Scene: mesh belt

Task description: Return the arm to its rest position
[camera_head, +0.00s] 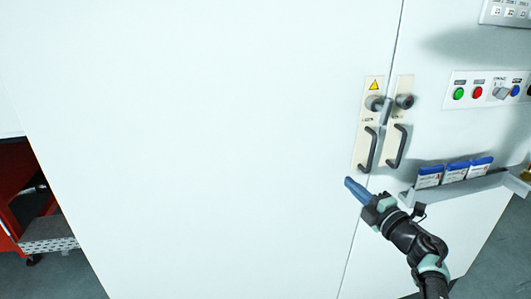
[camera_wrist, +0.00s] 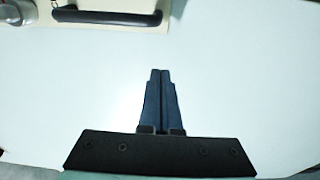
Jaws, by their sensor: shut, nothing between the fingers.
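My gripper (camera_head: 350,183) is in front of the white cabinet (camera_head: 220,130), a little below and left of the two black door handles. Its blue fingers point up and to the left in the head view. In the wrist view my gripper (camera_wrist: 160,72) has its two fingers side by side and touching, with nothing between them. My dark arm comes up from the lower right of the head view. The left handle (camera_head: 367,150) and the right handle (camera_head: 396,147) sit on beige plates. In the wrist view one dark handle (camera_wrist: 108,16) shows at the top left.
A narrow shelf (camera_head: 470,190) holding several blue-and-white boxes (camera_head: 455,172) juts out right of my gripper, close to my arm. A button panel (camera_head: 488,90) is above it. Red equipment (camera_head: 12,165) stands at the far left. The cabinet's left door front is clear.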

